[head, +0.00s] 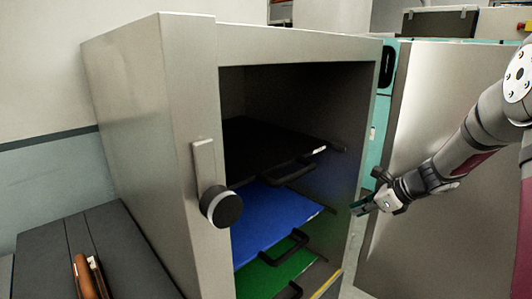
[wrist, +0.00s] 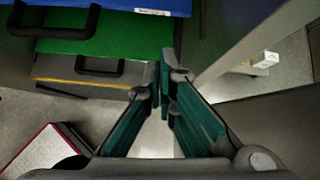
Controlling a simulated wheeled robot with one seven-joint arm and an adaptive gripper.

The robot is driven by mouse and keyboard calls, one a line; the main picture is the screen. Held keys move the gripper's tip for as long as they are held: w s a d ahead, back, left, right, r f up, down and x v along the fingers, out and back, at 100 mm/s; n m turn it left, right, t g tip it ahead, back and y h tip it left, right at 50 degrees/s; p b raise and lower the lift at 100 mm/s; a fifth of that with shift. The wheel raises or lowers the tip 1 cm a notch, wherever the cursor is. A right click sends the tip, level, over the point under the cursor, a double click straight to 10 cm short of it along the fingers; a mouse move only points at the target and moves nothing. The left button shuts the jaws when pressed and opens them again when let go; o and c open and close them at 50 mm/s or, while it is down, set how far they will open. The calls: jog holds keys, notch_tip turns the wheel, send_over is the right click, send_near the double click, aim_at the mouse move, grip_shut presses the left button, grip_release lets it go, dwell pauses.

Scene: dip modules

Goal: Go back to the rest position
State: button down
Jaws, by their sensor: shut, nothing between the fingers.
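My gripper (head: 362,207) is in front of the open cabinet's right side in the head view, at the end of my arm coming from the right. It is apart from the trays. In the wrist view its teal fingers (wrist: 164,85) come together at the tips, with nothing between them. The metal cabinet (head: 160,120) stands open. Inside are a black tray (head: 262,145), a blue tray (head: 265,220) and a green tray (head: 275,275), each with a dark handle. The blue tray (wrist: 110,5) and green tray (wrist: 125,35) also show in the wrist view.
The open cabinet door (head: 415,150) stands right behind my gripper and arm. A round black knob (head: 221,206) sticks out of the cabinet's left front edge. A dark bench (head: 120,245) with brown-handled items (head: 88,277) is at the lower left. A red-edged pale object (wrist: 45,150) lies low in the wrist view.

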jog(key=s+a+r+n+g+h+p, duration=0.1)
jog(key=s+a+r+n+g, duration=0.1)
jog(key=s+a+r+n, duration=0.6)
jog(key=s+a+r+n+g+h, duration=0.1)
jog(key=s+a+r+n, duration=0.5)
jog(key=s, duration=0.5)
jog(key=s+d+r+n+h, duration=0.1)
jog(key=s+r+n+h, duration=0.1)
jog(key=s+n, duration=1.1)
jog(key=s+h+p, duration=0.1)
jog(key=s, duration=0.5)
jog(key=shift+s+d+r+h, duration=0.15)
jog(key=shift+s+d+h, duration=0.05)
jog(key=shift+h, duration=0.1)
